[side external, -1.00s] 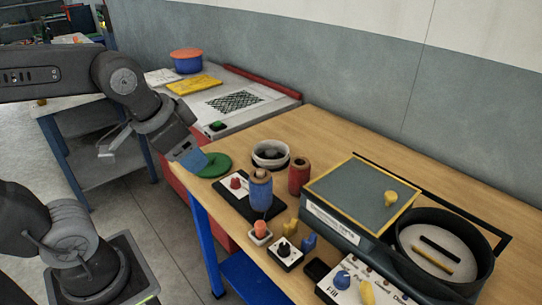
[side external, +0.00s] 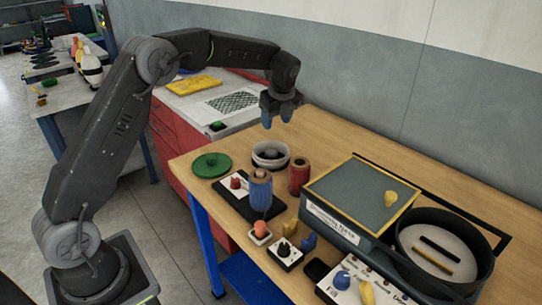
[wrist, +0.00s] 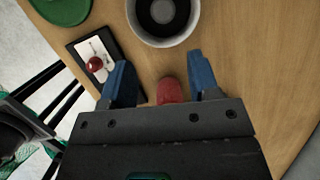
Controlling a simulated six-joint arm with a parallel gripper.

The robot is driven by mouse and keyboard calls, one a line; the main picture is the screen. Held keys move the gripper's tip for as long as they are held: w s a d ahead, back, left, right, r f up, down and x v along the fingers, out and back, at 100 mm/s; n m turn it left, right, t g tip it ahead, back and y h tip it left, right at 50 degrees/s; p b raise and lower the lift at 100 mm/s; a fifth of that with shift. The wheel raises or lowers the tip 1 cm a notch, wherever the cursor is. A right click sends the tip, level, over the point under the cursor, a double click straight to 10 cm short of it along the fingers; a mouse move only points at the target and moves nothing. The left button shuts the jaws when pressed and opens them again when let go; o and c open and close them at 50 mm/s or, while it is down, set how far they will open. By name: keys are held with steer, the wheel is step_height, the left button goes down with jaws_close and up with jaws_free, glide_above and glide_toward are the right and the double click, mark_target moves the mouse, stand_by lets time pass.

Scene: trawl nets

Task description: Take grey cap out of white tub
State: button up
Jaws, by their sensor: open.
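The white tub (side external: 256,161) stands on the wooden table near its far end, and its near part shows at the top of the wrist view (wrist: 137,32). The grey cap (side external: 270,153) lies inside it, dark against the dark interior; it also shows in the wrist view (wrist: 162,11). My gripper (side external: 277,116) is open and empty, pointing down above the tub and clear of it. In the wrist view its blue fingertips (wrist: 160,75) are spread apart, with the tub beyond them.
A red spool (side external: 299,177) and a blue spool (side external: 260,190) stand close to the tub. A green lid (side external: 211,165) lies left of it. A framed grey panel (side external: 355,195) and a black round pan (side external: 445,250) fill the right side. Bare wood lies behind the tub.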

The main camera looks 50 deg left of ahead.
glide_above(271, 152)
steer(key=d, duration=0.1)
steer(key=shift+m, duration=0.4)
step_height(271, 152, down, 9)
steer(key=shift+s+r, duration=0.15)
steer(key=shift+r, duration=0.05)
steer(key=shift+d+x, duration=0.2)
steer(key=shift+x, duration=2.75)
steer(key=c, duration=0.6)
steer(key=shift+c, duration=0.3)
steer(key=shift+r, duration=0.1)
